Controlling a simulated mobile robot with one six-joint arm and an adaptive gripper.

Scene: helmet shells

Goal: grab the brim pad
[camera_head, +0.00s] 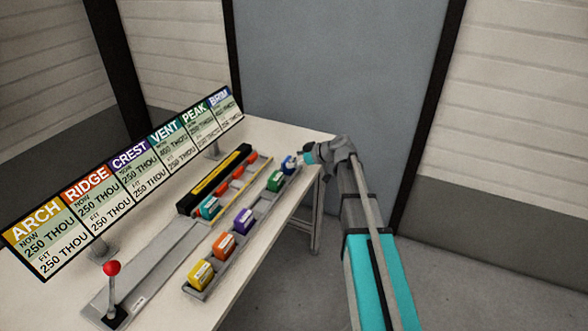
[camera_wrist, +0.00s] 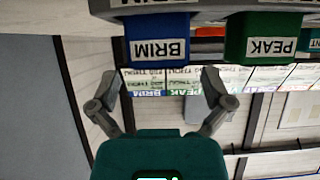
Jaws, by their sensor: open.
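The brim pad (camera_head: 288,165) is a blue block with a white label, at the far end of the front row on the table. In the wrist view the brim pad (camera_wrist: 157,40) appears upside down, its "BRIM" label facing the camera. My gripper (camera_head: 301,158) is beside its right side in the head view, very close. In the wrist view my gripper (camera_wrist: 160,76) has its two fingers spread wide, with the pad lined up between them sideways and just beyond the tips. Nothing is held. Whether the fingers touch the pad cannot be told.
The green peak pad (camera_wrist: 262,38) sits beside the brim pad with a small gap. Purple (camera_head: 243,221), orange (camera_head: 224,245) and yellow (camera_head: 200,274) pads follow along the rail. A teal pad (camera_head: 210,208) lies by the black bar. A sign board (camera_head: 130,178) and red-knobbed lever (camera_head: 112,269) stand behind.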

